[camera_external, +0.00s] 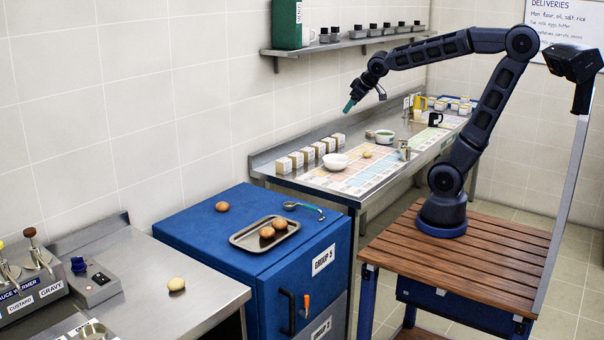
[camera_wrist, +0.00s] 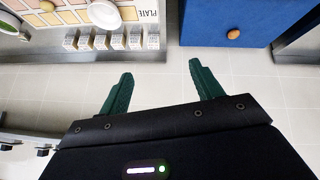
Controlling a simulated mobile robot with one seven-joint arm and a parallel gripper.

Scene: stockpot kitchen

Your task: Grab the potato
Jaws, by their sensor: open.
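Several potato-like rounded things show, and I cannot tell for sure which is the potato. A pale yellow-tan one (camera_external: 176,284) lies on the left steel counter. A brown one (camera_external: 222,206) lies on the blue cabinet's top; a brown one also shows on blue in the wrist view (camera_wrist: 233,34). Two more brown ones (camera_external: 267,232) lie in a metal tray on the cabinet. A tan one (camera_external: 367,154) lies on the patterned mat, also in the wrist view (camera_wrist: 47,6). My gripper (camera_wrist: 160,75) is open and empty, with green fingers. It hangs high above the back counter (camera_external: 349,104), apart from everything.
The blue cabinet (camera_external: 190,232) bears the tray (camera_external: 246,240) and a ladle (camera_external: 304,208). A white bowl (camera_external: 335,163) and several small boxes (camera_external: 308,155) stand on the back counter. A wall shelf (camera_external: 345,43) with jars is near my arm. Sauce warmers (camera_external: 35,270) stand far left.

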